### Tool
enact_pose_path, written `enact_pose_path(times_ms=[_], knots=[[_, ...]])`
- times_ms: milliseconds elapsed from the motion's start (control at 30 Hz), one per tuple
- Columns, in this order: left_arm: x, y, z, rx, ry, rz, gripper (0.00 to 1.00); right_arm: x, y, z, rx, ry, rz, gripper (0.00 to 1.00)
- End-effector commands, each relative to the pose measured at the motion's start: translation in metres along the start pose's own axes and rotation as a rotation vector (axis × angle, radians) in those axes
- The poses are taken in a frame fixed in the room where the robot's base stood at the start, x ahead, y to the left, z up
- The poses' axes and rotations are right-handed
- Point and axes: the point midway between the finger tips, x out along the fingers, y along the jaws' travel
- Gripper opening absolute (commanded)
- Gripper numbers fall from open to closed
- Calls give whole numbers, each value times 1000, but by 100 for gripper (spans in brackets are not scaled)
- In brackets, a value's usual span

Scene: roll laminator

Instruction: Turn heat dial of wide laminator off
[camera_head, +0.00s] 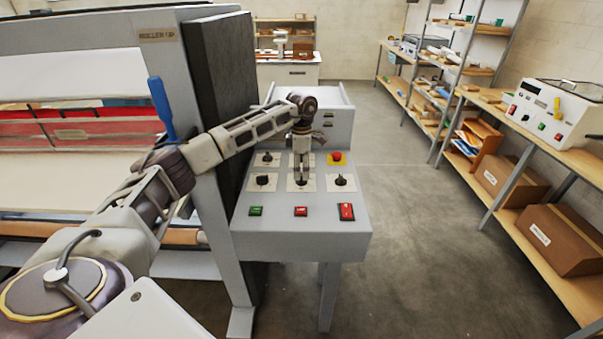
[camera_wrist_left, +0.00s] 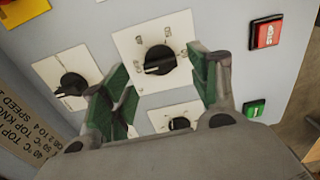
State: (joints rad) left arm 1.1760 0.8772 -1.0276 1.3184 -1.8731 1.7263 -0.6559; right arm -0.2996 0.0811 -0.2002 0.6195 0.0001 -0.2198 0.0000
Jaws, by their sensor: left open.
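The wide laminator's grey control panel (camera_head: 285,235) carries several black dials on pale square plates. My left gripper (camera_head: 300,181) points down over the middle dial of the lower row and mostly hides it. In the left wrist view, my left gripper (camera_wrist_left: 157,68) is open, with green finger pads on either side of a black dial (camera_wrist_left: 160,59). No grip on it shows, and I cannot tell whether the pads touch it. A second dial (camera_wrist_left: 73,84) lies to the left, and a third (camera_wrist_left: 179,124) shows partly below. Which dial sets heat is not legible. My right gripper is out of view.
On the panel are a red emergency knob (camera_head: 337,156), a green button (camera_head: 256,211), a red button (camera_head: 301,211) and a red switch (camera_head: 347,211). The large laminator frame (camera_head: 185,75) stands at left. Shelving with a smaller machine (camera_head: 548,112) is at right, with clear floor between.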

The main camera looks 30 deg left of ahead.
Motion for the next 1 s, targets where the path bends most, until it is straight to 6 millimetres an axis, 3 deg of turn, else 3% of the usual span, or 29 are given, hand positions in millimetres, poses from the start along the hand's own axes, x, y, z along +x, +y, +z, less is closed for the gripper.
enact_pose_path(times_ms=[533,733,1000], knots=[[-78,0,1,0,-2,2,61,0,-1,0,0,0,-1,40],[-90,0,0,0,0,0,61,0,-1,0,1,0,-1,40],[-92,0,0,0,0,0,61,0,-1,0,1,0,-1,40]])
